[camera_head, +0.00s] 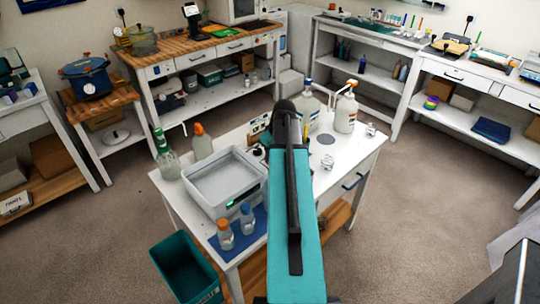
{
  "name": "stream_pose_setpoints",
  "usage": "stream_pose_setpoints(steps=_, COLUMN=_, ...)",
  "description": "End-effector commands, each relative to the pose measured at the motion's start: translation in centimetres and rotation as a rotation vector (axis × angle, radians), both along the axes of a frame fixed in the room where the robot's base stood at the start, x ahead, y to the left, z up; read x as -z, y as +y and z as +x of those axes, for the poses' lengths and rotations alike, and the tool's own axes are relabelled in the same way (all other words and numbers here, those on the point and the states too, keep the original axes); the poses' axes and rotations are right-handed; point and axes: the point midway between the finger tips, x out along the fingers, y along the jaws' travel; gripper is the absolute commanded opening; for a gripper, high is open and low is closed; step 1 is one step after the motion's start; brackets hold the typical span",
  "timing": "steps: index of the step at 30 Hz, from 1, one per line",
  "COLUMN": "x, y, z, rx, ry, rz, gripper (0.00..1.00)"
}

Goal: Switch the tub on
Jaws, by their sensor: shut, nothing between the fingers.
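The tub (196,190) is a light grey rectangular bath with an open top, on the left part of the white table. A small green lit mark shows low on its front side, near its right corner; I cannot make out the switch itself. My teal and black arm reaches up the middle of the picture, just right of the tub, and covers part of the table. My gripper cannot be made out; the arm's end is hidden behind its own links.
Two orange- and blue-capped bottles (225,235) stand on a blue mat before the tub. A green-necked bottle (166,160) and an orange-capped bottle (202,143) stand behind it. A pump bottle (346,108) stands at the back right. A teal bin (180,265) sits on the floor.

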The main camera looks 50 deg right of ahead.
Motion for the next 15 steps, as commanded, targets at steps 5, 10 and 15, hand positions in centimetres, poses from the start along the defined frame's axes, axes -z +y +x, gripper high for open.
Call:
stream_pose_setpoints(steps=5, x=0.3, y=0.0, z=-1.2, rx=0.004, ry=0.013, rz=0.003, gripper=0.00)
stream_pose_setpoints(steps=10, x=0.3, y=-0.1, z=-1.8, rx=0.005, ry=0.014, rz=0.003, gripper=0.00)
stream_pose_setpoints(steps=15, x=0.3, y=-0.1, z=-2.0, rx=0.005, ry=0.014, rz=0.002, gripper=0.00)
